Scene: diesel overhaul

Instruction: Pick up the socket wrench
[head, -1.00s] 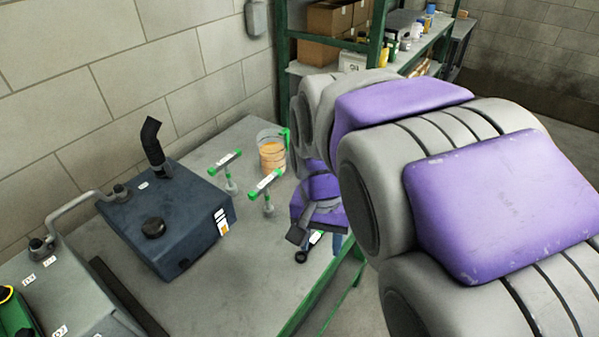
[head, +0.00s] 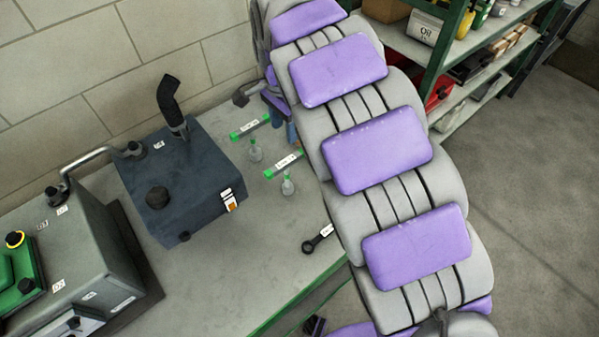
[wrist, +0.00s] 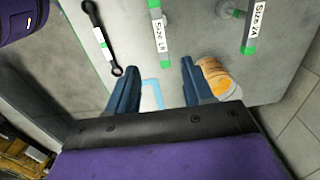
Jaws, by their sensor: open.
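Two T-shaped tools with green-ended, white-labelled bars stand on the table, a rear one (head: 250,127) and a front one (head: 284,163). In the wrist view, labelled bars (wrist: 160,38) (wrist: 250,25) show beyond my fingers. A dark ring-ended wrench (head: 313,244) with a white label lies near the table's front edge, partly hidden by my arm. It also shows left of my fingers in the wrist view (wrist: 101,40). I cannot tell which is the socket wrench. My gripper (wrist: 160,64) is open and empty above the table, mostly hidden in the head view.
A clear container with orange contents (wrist: 217,78) is close to my right finger. A blue square outline (wrist: 162,92) marks the table between the fingers. A dark blue tank (head: 185,185) and a grey machine (head: 85,255) stand left. A shelf (head: 450,60) stands at right.

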